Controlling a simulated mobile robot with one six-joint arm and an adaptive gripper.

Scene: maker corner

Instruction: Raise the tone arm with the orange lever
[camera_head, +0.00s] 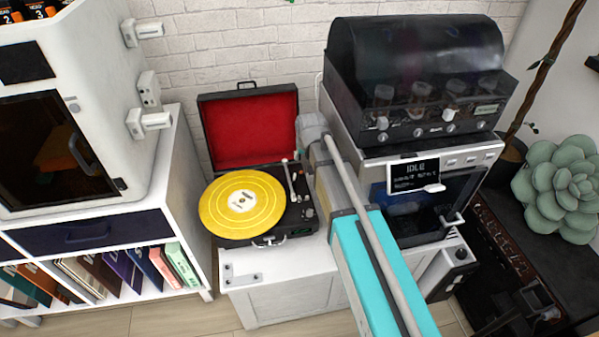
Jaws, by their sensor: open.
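An open suitcase record player (270,241) stands on a white cabinet, its red-lined lid (250,127) raised at the back. A yellow record (228,212) with a pale label lies on its platter. The pale tone arm (291,182) is at the right of the record, partly beside my arm. I cannot make out the orange lever at this size, and I cannot tell whether the tone arm is up or down. My arm reaches in from the lower right, its far joint just right of the lid. My gripper does not show; the arm seems to hide it.
A dark-hooded machine (415,60) and a unit with an "IDLE" display (414,176) stand right of my arm. A white enclosure (100,60) and bookshelf (190,215) are on the left. The white cabinet top (300,263) is mostly clear in front of the player.

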